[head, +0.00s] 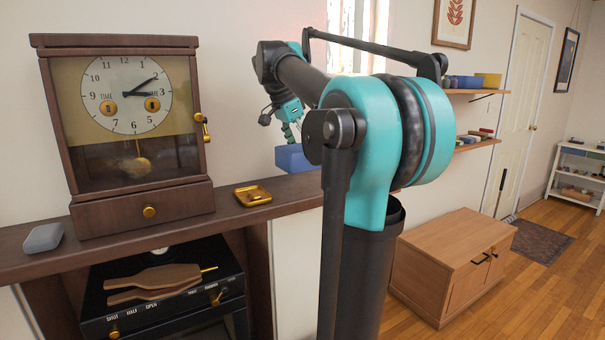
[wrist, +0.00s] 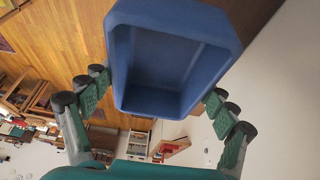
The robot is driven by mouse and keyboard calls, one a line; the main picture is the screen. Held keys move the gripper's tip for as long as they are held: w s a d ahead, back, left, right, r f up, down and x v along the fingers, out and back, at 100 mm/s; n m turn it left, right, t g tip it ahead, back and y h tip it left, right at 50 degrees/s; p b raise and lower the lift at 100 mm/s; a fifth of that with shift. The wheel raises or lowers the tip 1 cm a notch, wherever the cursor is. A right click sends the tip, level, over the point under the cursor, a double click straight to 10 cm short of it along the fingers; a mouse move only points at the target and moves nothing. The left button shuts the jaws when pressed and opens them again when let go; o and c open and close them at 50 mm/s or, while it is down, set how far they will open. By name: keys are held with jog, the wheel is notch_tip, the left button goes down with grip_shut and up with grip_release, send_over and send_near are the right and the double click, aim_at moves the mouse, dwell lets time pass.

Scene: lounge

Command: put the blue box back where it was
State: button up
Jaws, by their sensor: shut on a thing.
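The blue box (head: 292,158) is in the head view just under my gripper (head: 291,132), at the back of the dark wooden mantel, partly behind my arm. In the wrist view the blue box (wrist: 170,62) is an open-topped bin, its hollow facing the camera. It sits between the green finger pads of my gripper (wrist: 160,105), which is shut on it. I cannot tell whether its underside touches the mantel (head: 290,196).
A wooden clock (head: 130,130), a brass dish (head: 253,195) and a grey box (head: 43,238) stand on the mantel. Wall shelves (head: 475,91) at right hold another blue box (head: 466,82) and a yellow one (head: 488,80). A low wooden cabinet (head: 450,262) stands on the floor.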

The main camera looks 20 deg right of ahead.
jog(key=shift+f, duration=3.4)
jog(key=o, duration=1.3)
jog(key=shift+f, duration=0.1)
jog(key=v, duration=1.2)
jog(key=shift+d, duration=0.1)
jog(key=shift+s, duration=0.15)
